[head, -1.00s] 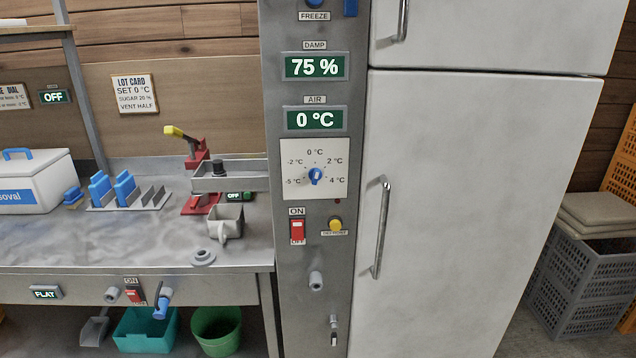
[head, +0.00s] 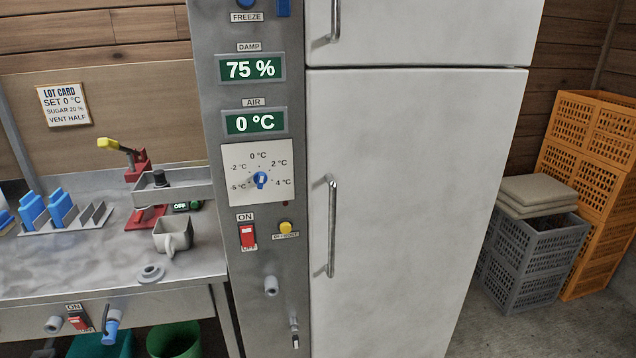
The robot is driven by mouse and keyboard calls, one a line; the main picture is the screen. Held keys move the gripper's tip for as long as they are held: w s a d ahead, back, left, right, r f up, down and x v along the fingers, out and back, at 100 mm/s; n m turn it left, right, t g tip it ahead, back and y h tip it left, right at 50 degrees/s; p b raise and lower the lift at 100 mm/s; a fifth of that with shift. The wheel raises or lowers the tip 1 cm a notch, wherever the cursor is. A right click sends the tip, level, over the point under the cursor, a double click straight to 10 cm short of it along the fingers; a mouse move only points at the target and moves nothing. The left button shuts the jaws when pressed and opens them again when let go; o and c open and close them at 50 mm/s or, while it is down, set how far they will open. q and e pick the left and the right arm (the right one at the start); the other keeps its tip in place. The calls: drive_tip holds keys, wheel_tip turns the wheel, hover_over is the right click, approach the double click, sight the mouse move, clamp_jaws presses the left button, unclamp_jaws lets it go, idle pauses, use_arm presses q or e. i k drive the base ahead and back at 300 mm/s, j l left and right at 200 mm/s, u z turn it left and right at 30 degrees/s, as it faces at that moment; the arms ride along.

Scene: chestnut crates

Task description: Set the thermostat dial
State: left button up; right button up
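The thermostat dial (head: 260,181) is a small blue knob with a pale pointer mark, set in a white square plate (head: 234,158). Marks from -5 °C to 4 °C ring it, with 0 °C at the top. The pointer looks roughly upward, near 0 °C, but is small. Above it the AIR display (head: 254,122) reads 0 °C. The lot card (head: 65,105) on the wood wall reads SET 0 °C, SUGAR 20 %, VENT HALF. Neither of my grippers shows in the head view.
The DAMP display (head: 251,68) reads 75 %. Below the dial are a red ON/OFF switch (head: 247,235) and a yellow button (head: 285,227). A tall white cabinet door (head: 410,200) stands right of the panel. A grey cup (head: 173,236) sits on the bench; grey crates (head: 525,262) stand at right.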

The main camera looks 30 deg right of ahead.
sight(260, 178)
drive_tip(key=i+j+z, duration=0.1)
drive_tip(key=j+z, duration=0.25)
drive_tip(key=i+j+z, duration=0.1)
drive_tip(key=j+z, duration=0.6)
drive_tip(key=i+l, duration=0.05)
drive_tip(key=l, duration=0.05)
